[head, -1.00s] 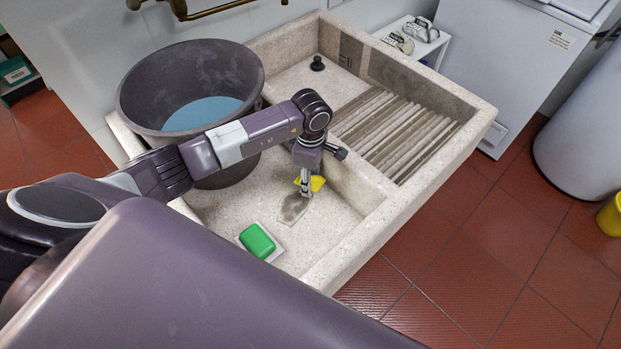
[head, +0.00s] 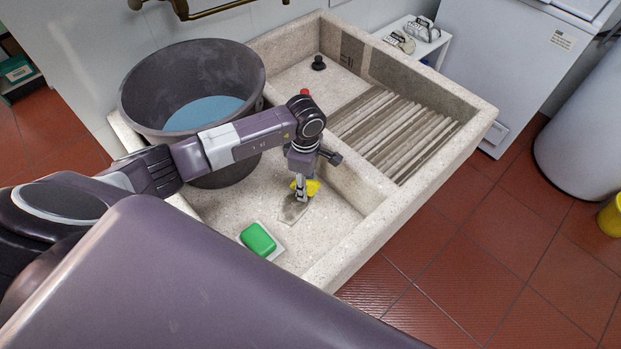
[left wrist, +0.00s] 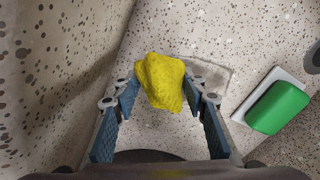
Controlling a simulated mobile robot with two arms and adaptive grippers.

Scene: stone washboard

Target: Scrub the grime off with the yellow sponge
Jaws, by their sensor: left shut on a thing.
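The yellow sponge (head: 311,187) is between the fingers of my left gripper (head: 301,190), which is shut on it. In the left wrist view the sponge (left wrist: 160,82) sits between the two fingertips of the gripper (left wrist: 163,92). It is held over or on the floor of the stone basin; I cannot tell whether it touches. The grime (head: 292,210) is a grey-brown patch on the basin floor beside and under the gripper. In the left wrist view part of the grime (left wrist: 212,76) shows behind the sponge. My right gripper is not in view.
A green soap (head: 258,239) on a white dish lies near the patch. A large grey tub (head: 135,110) with blue water stands at the left. The stone sink's divider and ribbed washboard (head: 395,125) are to the right. A black plug (head: 318,62) stands farther back.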

